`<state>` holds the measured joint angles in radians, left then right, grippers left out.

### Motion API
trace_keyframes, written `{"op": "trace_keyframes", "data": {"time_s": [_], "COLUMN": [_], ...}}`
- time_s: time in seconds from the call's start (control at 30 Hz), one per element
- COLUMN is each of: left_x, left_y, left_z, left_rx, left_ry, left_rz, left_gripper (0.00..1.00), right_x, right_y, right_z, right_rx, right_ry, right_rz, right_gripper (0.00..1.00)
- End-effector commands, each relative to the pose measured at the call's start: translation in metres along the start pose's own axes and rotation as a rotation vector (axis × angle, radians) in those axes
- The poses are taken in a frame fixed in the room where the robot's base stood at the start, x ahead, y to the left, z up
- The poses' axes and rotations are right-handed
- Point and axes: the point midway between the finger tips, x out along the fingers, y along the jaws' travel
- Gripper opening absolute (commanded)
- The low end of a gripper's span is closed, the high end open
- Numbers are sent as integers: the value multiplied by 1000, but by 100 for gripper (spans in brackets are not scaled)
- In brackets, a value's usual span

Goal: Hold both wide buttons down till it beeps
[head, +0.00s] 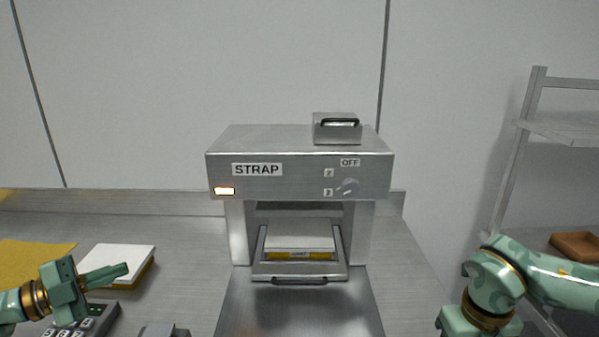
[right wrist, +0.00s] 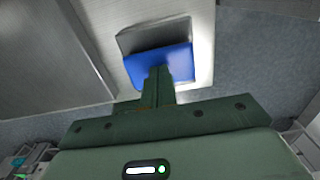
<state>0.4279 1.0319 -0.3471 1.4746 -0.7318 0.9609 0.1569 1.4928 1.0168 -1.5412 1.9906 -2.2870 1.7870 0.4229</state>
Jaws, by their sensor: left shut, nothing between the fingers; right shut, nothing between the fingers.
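A blue wide button (right wrist: 168,65) on a grey housing (right wrist: 150,35) shows in the right wrist view. My right gripper (right wrist: 158,75) is shut, and its fingertips overlap the blue face; I cannot tell whether they press it. My left gripper (head: 124,268) is shut and empty at the lower left, apart from the machine. A second blue button does not show. In the head view my right gripper is out of frame.
A white-topped pad (head: 118,258), a yellow sheet (head: 30,258) and a keypad device (head: 98,318) lie at left. A grey block (head: 160,331) is cut off at the bottom edge. A boxed item (head: 299,246) sits in the machine's opening. A shelf rack (head: 510,170) stands at right.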

Motion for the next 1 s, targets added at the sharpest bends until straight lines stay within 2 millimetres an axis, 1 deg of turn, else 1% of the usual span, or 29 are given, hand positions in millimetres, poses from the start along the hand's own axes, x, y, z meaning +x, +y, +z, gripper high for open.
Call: {"op": "trace_keyframes", "data": {"time_s": [0.03,0.07,0.1,0.13,0.2,0.27,0.3,0.33,0.4,0.47,0.5,0.6,0.7,0.8,0.9,1.0], "left_x": [20,32,45,55,69,75,75,74,69,62,57,45,36,30,28,28], "left_y": [2,7,15,21,38,50,57,62,66,65,62,51,40,33,35,46], "left_z": [-21,-34,-52,-66,-92,-108,-114,-117,-120,-117,-114,-107,-101,-97,-93,-88], "left_rx": [28,43,66,89,139,185,218,243,298,343,370,423,454,470,473,472], "left_ry": [80,128,190,235,310,339,339,328,271,194,133,-26,-158,-238,-269,-268], "left_rz": [73,133,223,301,495,669,787,874,1064,1204,1283,1429,1510,1548,1561,1563], "left_gripper": [0,0,0,0,0,0,0,0,0,0,0,0,0,0,0,0], "right_x": [0,0,0,0,0,0,0,0,0,0,0,0,0,0,0,0], "right_y": [0,0,0,0,0,0,0,0,0,0,0,0,0,0,0,0], "right_z": [0,0,0,0,0,0,0,0,0,0,0,0,0,0,0,0], "right_rx": [0,0,0,0,0,0,0,0,0,0,0,0,0,0,0,0], "right_ry": [0,0,0,0,0,0,0,0,0,0,0,0,0,0,1,1], "right_rz": [0,0,0,0,0,0,0,0,0,0,0,0,0,0,0,0], "right_gripper": [0,0,0,0,0,0,0,0,0,0,0,0,0,0,0,0]}}
